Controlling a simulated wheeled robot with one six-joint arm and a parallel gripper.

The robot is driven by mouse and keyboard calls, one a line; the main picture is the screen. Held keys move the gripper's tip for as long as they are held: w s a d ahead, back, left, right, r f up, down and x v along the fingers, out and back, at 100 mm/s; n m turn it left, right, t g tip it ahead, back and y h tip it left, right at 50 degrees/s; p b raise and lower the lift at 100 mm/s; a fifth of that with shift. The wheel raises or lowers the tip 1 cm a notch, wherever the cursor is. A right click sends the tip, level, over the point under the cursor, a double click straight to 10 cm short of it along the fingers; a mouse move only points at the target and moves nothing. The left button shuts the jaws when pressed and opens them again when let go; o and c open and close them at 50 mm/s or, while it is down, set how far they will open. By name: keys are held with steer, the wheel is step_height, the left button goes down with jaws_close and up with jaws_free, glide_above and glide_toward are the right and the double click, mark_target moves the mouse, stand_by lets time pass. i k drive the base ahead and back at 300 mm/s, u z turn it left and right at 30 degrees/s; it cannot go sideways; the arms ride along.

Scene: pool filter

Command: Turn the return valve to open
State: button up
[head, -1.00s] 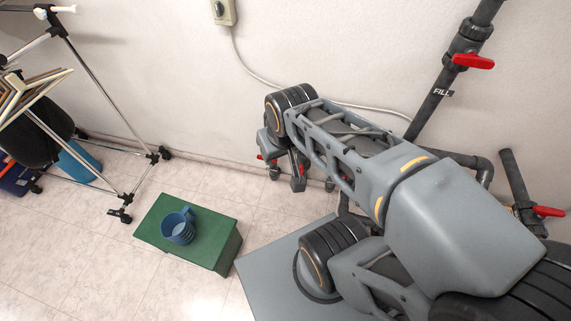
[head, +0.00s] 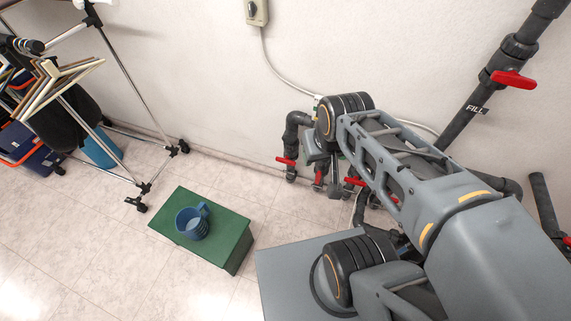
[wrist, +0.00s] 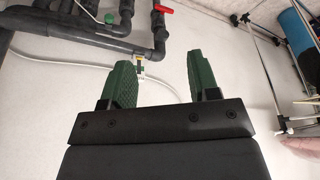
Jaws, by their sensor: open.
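My gripper (wrist: 160,82) is open and empty in the wrist view, with its two green finger pads apart. Dark grey pipes (wrist: 92,32) run above and left of the fingers in that view. One pipe carries a red valve handle (wrist: 162,10), beyond the fingertips and apart from them. In the head view, low red valve handles (head: 286,161) and (head: 356,181) show by the wall near my gripper, which my arm partly hides. I see no return label, so I cannot tell which handle is the return valve.
A red handle (head: 513,79) sits on the pipe labelled FILL at the upper right. A green box (head: 232,238) with a blue mug (head: 193,222) on it stands on the floor. A metal rack (head: 128,90) stands at the left.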

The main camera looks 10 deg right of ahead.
mark_target(286, 161)
steer(key=u, duration=0.05)
steer(key=k, duration=0.9)
steer(key=z, duration=0.2)
steer(key=i, duration=1.4)
steer(key=u, duration=1.6)
